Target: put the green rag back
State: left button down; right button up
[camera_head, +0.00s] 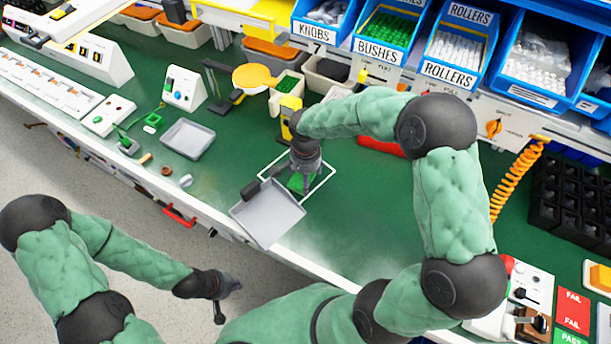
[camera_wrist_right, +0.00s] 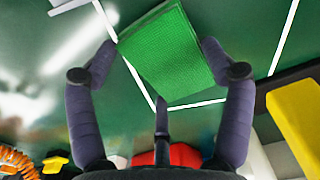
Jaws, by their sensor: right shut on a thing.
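The green rag (camera_head: 298,183) is a small folded textured cloth. In the right wrist view the rag (camera_wrist_right: 168,52) lies between the two fingers of my right gripper (camera_wrist_right: 160,60), which is shut on it. In the head view my right gripper (camera_head: 303,170) points down over a white outlined square (camera_head: 328,178) on the green bench, with the rag under it. I cannot tell whether the rag touches the bench. My left gripper (camera_head: 225,299) hangs in front of the bench, empty, its fingers apart.
A grey tray (camera_head: 267,214) sits tilted at the bench's front edge, overlapping the square's near-left corner. Another grey tray (camera_head: 188,138) lies further left. Blue bins (camera_head: 381,36) stand at the back. Bare bench lies right of the square, partly under my right arm.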

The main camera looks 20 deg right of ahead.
jog(key=o, duration=0.9)
jog(key=shift+r+p, duration=0.3)
jog(key=shift+r, duration=0.05)
notch_tip(320, 180, up, 11)
jog(key=p, duration=0.4)
jog(key=f, duration=0.2)
jog(key=f+b, duration=0.1)
jog(key=f, duration=0.1)
jog(key=d+f, duration=0.1)
jog(key=f, duration=0.1)
jog(key=shift+w+f+b, duration=0.1)
jog(key=shift+f+b, duration=0.2)
jog(key=shift+f, duration=0.05)
jog(key=f+b, duration=0.1)
jog(key=f, duration=0.1)
jog(key=a+f+b, duration=0.1)
jog(key=f, duration=0.1)
jog(key=shift+f, duration=0.5)
